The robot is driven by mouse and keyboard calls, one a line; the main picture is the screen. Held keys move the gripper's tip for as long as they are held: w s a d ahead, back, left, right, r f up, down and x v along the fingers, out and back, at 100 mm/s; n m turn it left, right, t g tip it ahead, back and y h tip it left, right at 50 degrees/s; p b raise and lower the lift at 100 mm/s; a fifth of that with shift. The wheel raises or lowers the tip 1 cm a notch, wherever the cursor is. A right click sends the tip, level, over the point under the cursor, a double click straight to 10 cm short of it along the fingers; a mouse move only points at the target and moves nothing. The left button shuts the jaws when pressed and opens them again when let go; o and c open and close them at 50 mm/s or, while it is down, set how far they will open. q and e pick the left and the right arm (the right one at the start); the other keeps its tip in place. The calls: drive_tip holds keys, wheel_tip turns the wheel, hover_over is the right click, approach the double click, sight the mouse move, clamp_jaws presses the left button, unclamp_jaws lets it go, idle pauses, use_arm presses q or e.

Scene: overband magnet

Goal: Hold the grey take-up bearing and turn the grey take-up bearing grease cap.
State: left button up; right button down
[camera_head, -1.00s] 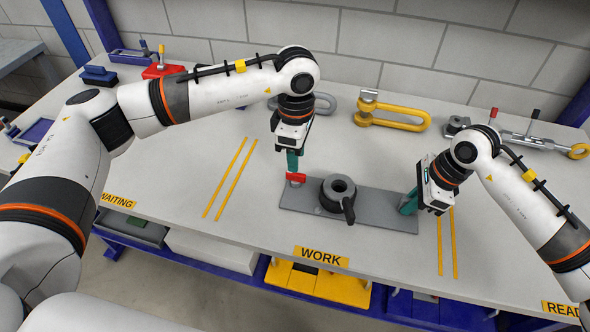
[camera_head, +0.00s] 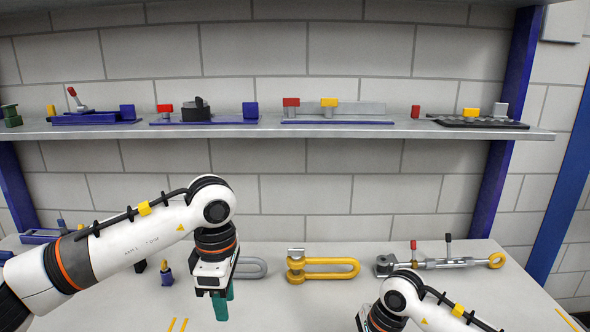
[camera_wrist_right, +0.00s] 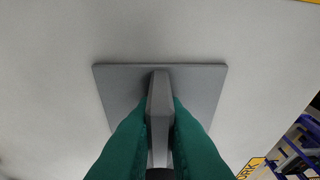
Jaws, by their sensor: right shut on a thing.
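In the right wrist view, my right gripper (camera_wrist_right: 160,140) has its teal fingers closed on a narrow upright grey part of the grey take-up bearing (camera_wrist_right: 159,95). The bearing's flat grey base plate (camera_wrist_right: 205,90) lies on the pale table beneath the fingers. A dark part shows at the bottom edge between the fingers. In the head view, my left gripper (camera_head: 225,302) points down with its teal fingers slightly apart and nothing visible between them. The grease cap cannot be made out in either current view. The right fingers are below the head view's edge.
A yellow shackle (camera_head: 325,268), a grey shackle (camera_head: 252,267) and a turnbuckle-like rod (camera_head: 445,262) lie at the table's back. A shelf (camera_head: 300,132) above carries several fixtures. Blue uprights (camera_head: 505,130) flank it. A blue-framed item shows at the wrist view's lower right (camera_wrist_right: 300,145).

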use_arm(q)
drive_tip(key=shift+r, duration=2.05)
use_arm(e)
drive_tip(key=c, duration=1.4)
unclamp_jaws()
